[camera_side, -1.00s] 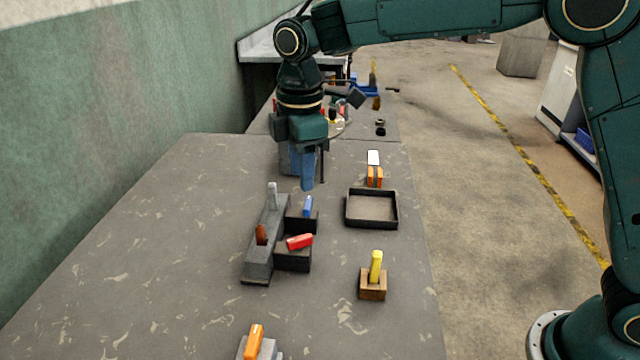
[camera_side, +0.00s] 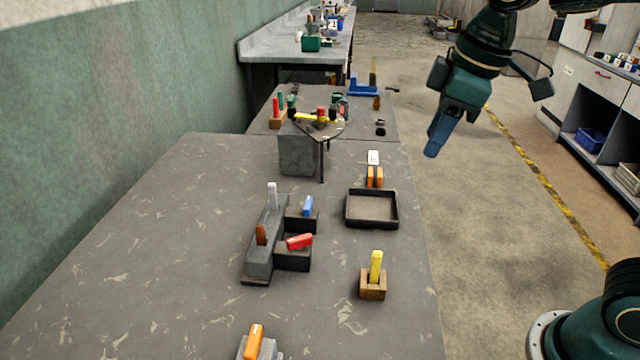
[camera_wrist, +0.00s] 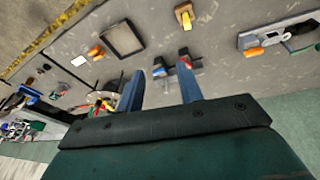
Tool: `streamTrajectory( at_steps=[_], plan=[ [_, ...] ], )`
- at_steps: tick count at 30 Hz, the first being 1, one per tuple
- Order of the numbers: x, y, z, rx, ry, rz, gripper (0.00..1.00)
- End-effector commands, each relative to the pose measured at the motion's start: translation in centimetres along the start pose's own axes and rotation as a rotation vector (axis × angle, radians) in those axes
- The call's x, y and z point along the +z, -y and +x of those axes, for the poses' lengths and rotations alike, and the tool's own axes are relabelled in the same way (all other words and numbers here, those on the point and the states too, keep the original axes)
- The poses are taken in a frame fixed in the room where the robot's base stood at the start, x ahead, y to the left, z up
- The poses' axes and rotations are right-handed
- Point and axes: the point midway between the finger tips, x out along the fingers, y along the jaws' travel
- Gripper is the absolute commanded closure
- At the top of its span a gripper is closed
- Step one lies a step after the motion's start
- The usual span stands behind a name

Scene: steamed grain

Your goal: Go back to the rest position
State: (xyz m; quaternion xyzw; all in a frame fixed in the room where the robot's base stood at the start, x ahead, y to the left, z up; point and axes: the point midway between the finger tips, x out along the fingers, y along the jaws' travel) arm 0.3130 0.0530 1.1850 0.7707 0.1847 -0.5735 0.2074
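My gripper (camera_side: 432,150) hangs in the air to the right of the table (camera_side: 130,240), over the floor side and well above it, with its blue fingers pointing down and slightly left. In the wrist view my gripper (camera_wrist: 161,62) has its two blue fingers spread apart, with nothing held between them. The work on the table shows far beyond the fingers.
A grey stepped fixture (camera_side: 262,240) holds several coloured pieces, with a red piece (camera_side: 300,241) lying tilted. An empty black tray (camera_side: 371,222), a wooden block (camera_side: 373,291) with a yellow piece, and a grey box (camera_side: 298,158) stand nearby. The air around the gripper looks clear.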

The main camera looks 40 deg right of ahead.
Motion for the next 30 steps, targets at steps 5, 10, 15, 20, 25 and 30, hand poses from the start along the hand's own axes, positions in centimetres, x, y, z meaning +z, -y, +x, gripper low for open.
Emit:
streamTrajectory(
  at_steps=[5, 10, 15, 20, 25, 30],
  plan=[
    [3.9, 0.4, -1.0, 0.031, -0.046, 0.137, 0.64],
    [7.5, 0.9, -1.3, 0.057, -0.091, 0.267, 0.64],
    [10.8, 1.8, -1.0, 0.080, -0.136, 0.393, 0.64],
    [13.2, 2.5, -0.5, 0.096, -0.171, 0.490, 0.64],
    [14.5, 2.9, -0.1, 0.105, -0.193, 0.543, 0.64],
    [14.8, 3.0, 0.0, 0.106, -0.195, 0.557, 0.64]
  ],
)
